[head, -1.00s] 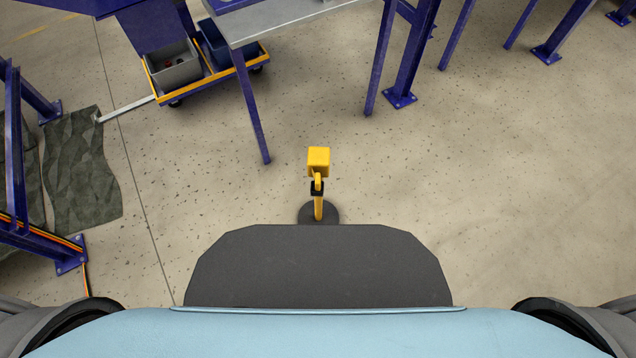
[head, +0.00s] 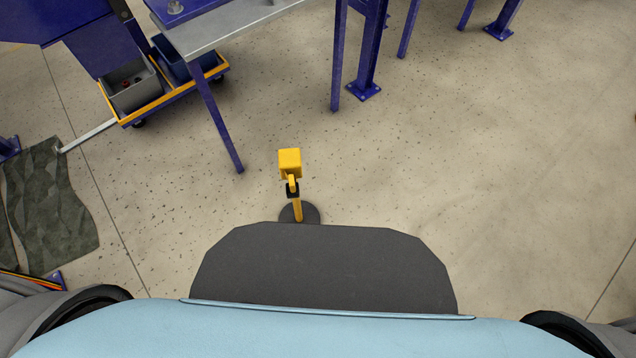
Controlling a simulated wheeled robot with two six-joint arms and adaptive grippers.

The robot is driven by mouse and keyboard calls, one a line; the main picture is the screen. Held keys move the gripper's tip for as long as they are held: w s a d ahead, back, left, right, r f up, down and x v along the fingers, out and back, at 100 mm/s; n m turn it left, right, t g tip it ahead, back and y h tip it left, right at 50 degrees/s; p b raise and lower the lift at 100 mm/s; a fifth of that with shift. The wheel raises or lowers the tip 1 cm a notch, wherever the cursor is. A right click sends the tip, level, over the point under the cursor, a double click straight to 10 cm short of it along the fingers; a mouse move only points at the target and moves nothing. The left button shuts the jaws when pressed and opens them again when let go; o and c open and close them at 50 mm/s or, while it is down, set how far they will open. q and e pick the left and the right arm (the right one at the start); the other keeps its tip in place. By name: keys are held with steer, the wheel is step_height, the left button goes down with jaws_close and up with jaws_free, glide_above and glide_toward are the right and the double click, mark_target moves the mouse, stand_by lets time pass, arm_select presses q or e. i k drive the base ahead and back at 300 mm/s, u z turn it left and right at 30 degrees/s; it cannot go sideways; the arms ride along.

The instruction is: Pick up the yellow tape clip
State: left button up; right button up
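A small yellow post (head: 297,211) with a yellow box-like head (head: 289,162) and a black band stands on a round dark base (head: 313,214) on the floor, just beyond my own base. I cannot tell whether any part of it is the yellow tape clip. Neither of my grippers is in view.
A grey-topped table with blue legs (head: 217,124) stands at the upper left. Beside it is an orange-framed cart (head: 167,101) with a grey bin (head: 133,88) and a blue bin. A dark mat (head: 50,208) lies at the left. The floor on the right is clear.

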mark_target(292, 186)
steer(key=z, duration=1.95)
steer(key=k, duration=1.7)
steer(key=u, duration=2.15)
steer(key=i, duration=0.5)
steer(key=u, duration=0.05)
